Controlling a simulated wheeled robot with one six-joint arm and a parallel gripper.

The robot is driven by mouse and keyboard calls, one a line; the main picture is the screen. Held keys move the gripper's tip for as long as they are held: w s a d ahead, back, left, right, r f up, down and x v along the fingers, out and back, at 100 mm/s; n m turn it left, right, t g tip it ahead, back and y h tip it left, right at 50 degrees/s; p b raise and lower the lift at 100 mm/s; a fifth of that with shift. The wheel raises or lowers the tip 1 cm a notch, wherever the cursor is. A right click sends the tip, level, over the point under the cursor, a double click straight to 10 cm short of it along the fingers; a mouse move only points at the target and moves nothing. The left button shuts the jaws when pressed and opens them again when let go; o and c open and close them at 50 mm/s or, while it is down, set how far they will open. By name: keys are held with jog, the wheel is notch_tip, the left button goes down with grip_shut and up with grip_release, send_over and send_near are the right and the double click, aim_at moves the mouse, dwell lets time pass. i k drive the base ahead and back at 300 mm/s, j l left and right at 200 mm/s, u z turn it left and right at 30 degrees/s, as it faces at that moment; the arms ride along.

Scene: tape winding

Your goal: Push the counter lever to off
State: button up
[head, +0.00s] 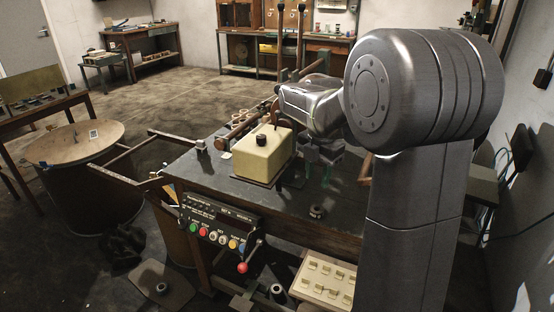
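A lever with a red ball knob (242,267) sticks out at the right end of the dark control panel (200,214) on the bench front. Its rod slants down and left from the panel, with the knob at the lower end. I cannot read whether this is its on or off position. My gripper (325,172) is above the bench, right of the cream box and well up and right of the red knob, not touching it. My arm partly hides the gripper, and its fingers are too small and dark to tell open from shut.
A cream box (262,158) with a black knob stands on the dark bench (225,185). Two tall rods with dark knobs (302,8) rise behind it. A small dark ring (317,211) lies near the bench's front edge. A tray of small parts (325,280) sits below right.

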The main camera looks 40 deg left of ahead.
aim_at(278, 113)
jog(key=l+u, duration=0.35)
jog(key=k+l+u, duration=0.15)
jog(key=u, duration=0.2)
jog(key=k+l+u, duration=0.1)
jog(key=u, duration=0.25)
jog(key=i+j+u, duration=0.2)
jog(key=u, duration=0.2)
jog(key=i+j+u, duration=0.2)
jog(key=u, duration=0.2)
jog(key=i+l, duration=0.05)
